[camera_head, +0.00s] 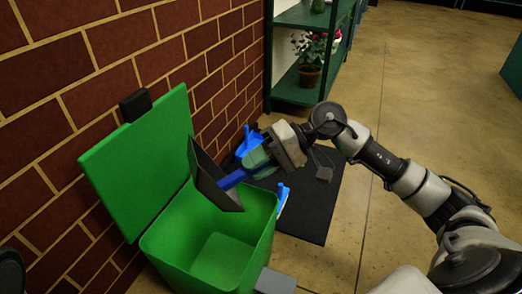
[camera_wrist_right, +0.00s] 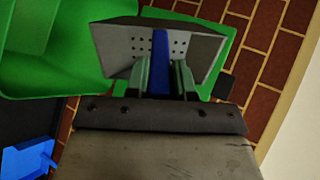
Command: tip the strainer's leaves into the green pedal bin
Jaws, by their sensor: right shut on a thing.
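The strainer (camera_head: 212,180) is a dark grey scoop with a blue handle (camera_head: 234,178). My right gripper (camera_head: 257,160) is shut on the handle and holds the strainer steeply tilted over the open green pedal bin (camera_head: 180,245). The bin's lid (camera_head: 140,165) stands up against the brick wall. The visible inside of the bin looks bare, and I see no leaves. In the right wrist view the strainer (camera_wrist_right: 120,45) shows rows of small holes, with the blue handle between my right gripper's fingers (camera_wrist_right: 161,80).
A brick wall (camera_head: 60,100) runs along the left. A black mat (camera_head: 315,205) behind the bin bears blue items (camera_head: 250,140) and a small grey item (camera_head: 322,172). A green shelf (camera_head: 300,90) holds a potted plant (camera_head: 310,70). Open floor lies to the right.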

